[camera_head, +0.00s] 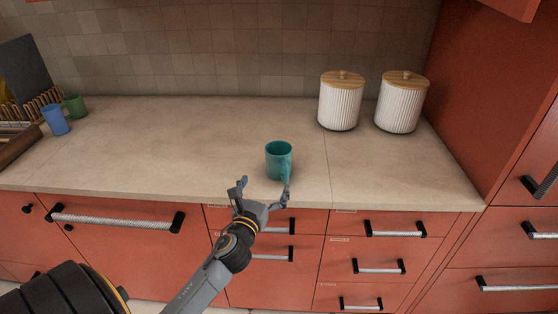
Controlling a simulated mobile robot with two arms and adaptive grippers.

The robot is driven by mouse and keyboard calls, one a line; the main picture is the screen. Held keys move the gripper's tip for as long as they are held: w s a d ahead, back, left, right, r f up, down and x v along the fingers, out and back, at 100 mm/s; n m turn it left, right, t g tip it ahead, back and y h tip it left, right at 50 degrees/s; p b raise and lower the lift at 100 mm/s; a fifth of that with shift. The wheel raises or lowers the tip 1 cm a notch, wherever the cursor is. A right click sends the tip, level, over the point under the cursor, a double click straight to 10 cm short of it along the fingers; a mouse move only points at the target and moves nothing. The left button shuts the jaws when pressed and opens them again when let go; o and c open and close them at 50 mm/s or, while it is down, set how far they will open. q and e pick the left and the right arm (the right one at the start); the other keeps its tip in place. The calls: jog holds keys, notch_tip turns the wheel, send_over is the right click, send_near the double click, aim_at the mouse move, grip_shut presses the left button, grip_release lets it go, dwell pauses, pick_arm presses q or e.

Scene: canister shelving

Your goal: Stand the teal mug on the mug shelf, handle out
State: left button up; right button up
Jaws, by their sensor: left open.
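The teal mug (279,161) stands upright on the countertop near its front edge. Its handle faces toward me and slightly right, partly behind a fingertip of my gripper. My left gripper (264,183) is open, just in front of the mug and low at the counter's edge. Its left finger is to the left of the mug and its right finger overlaps the handle area. I cannot tell if a finger touches the mug. My right gripper is not in view. No mug shelf can be made out.
The beige countertop (180,140) is clear around the mug. Two white ribbed canisters with wooden lids, one on the left (339,103) and one on the right (401,105), stand at the back right. A blue mug (55,120) and a green mug (75,106) stand at the far left beside a rack.

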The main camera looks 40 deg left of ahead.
aim_at(275, 166)
pick_arm(q)
jog(key=x, duration=0.3)
jog(key=p+x, duration=0.1)
jog(key=x, duration=0.6)
jog(key=shift+w+a+f, duration=0.1)
jog(key=shift+w+f, duration=0.2)
jog(key=shift+s, duration=0.1)
jog(key=c, duration=1.8)
